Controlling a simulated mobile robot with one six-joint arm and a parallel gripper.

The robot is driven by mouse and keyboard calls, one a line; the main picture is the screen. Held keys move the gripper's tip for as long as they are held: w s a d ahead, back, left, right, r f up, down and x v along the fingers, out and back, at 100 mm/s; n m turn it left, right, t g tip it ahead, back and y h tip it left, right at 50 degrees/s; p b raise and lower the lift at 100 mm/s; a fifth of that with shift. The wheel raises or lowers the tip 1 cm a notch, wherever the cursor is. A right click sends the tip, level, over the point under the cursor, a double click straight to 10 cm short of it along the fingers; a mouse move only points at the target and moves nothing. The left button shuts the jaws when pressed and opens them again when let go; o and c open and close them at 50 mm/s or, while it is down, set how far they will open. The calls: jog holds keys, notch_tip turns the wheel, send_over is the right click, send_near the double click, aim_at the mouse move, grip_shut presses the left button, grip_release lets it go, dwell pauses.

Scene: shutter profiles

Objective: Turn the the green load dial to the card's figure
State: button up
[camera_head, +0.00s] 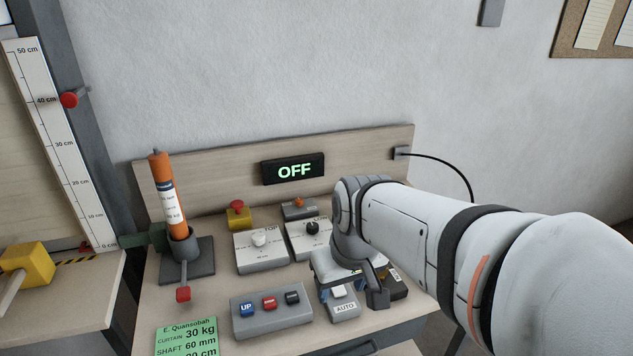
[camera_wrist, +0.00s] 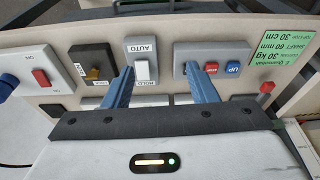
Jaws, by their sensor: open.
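I cannot make out a green dial in either view; my arm hides part of the panel. Two dials show in the head view: a white dial (camera_head: 259,238) on the box marked TOP and a black dial (camera_head: 312,228) on the box beside it. The green card (camera_head: 187,338) lies at the front left and reads curtain 30 kg, shaft 60 mm; its last line reads 30 cm in the wrist view (camera_wrist: 281,48). My gripper (camera_wrist: 160,70) is open and empty, its blue fingers around or above the white AUTO/HOLD switch (camera_wrist: 146,70). Contact is unclear.
An orange tube (camera_head: 162,185) stands in a grey holder on the left. The UP button box (camera_head: 272,318) is left of my gripper. A black box with a yellow part (camera_wrist: 92,62) and a red-switch box (camera_wrist: 40,72) are close by. The display (camera_head: 293,169) reads OFF.

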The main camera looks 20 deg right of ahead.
jog(key=w+d+n+y, duration=0.1)
jog(key=w+d, duration=0.2)
jog(key=w, duration=0.3)
jog(key=w+d+r+n+p, duration=0.1)
jog(key=w+d+n, duration=0.15)
jog(key=w, duration=0.45)
jog(key=w+d+n+y, duration=0.1)
jog(key=w+d, duration=0.2)
jog(key=w, duration=0.3)
jog(key=w+d+f+n+y, duration=0.1)
jog(key=w+d+f+n, duration=0.4)
jog(key=w+d, duration=0.65)
jog(key=shift+m, duration=0.55)
jog(key=x, duration=0.2)
jog(key=p+x, duration=0.1)
jog(key=x, duration=0.2)
jog(key=d+p+x, duration=0.1)
jog(key=x, duration=0.2)
jog(key=shift+f, duration=0.2)
jog(key=shift+t, duration=0.3)
jog(key=shift+c, duration=0.5)
